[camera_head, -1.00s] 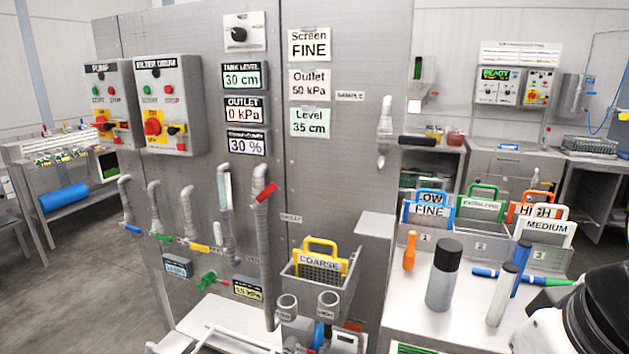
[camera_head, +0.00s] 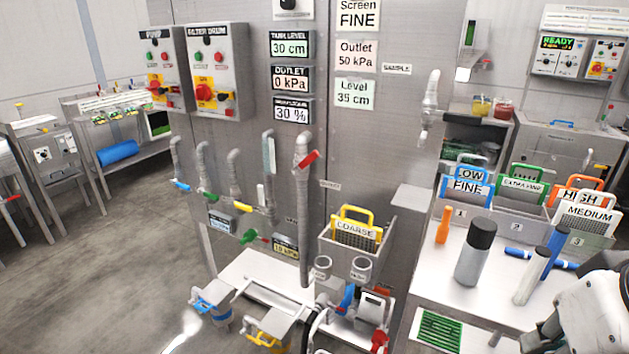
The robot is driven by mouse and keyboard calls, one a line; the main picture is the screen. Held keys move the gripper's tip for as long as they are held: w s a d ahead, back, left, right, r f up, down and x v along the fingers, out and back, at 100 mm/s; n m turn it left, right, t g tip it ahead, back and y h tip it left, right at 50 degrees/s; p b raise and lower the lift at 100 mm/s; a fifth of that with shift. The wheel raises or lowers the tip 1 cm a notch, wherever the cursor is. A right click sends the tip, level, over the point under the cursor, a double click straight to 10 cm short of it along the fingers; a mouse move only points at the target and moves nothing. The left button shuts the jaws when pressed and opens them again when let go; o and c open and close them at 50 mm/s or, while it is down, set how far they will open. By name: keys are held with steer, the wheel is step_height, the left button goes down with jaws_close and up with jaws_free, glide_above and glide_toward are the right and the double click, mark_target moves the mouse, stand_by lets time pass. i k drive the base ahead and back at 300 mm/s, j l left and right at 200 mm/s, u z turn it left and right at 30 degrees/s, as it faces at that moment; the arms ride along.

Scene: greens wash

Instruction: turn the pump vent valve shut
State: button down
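No valve in view carries a label I can read as the pump vent. Low at the front, a blue lever (camera_head: 347,298) and a red handle (camera_head: 379,341) sit by pipework below the coarse screen bin; I cannot tell if either is the vent valve. Several pipes on the steel panel have small coloured levers, including a red one (camera_head: 309,159), a blue one (camera_head: 182,186) and a green one (camera_head: 249,236). The pump control box (camera_head: 165,68) is at upper left. Only white links of my arm show at lower right; my gripper is not visible.
Screens stand in bins behind. A blue-handled item (camera_head: 211,303) and a yellow-handled one (camera_head: 264,339) stand low in front. Floor at left is clear.

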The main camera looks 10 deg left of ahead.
mark_target(261, 187)
steer(key=i+l+u, duration=0.2)
steer(key=u, duration=0.2)
steer(key=i+l+u, duration=0.2)
steer(key=u, duration=0.15)
steer(key=i+l+u, duration=0.15)
steer(key=l+u, duration=0.25)
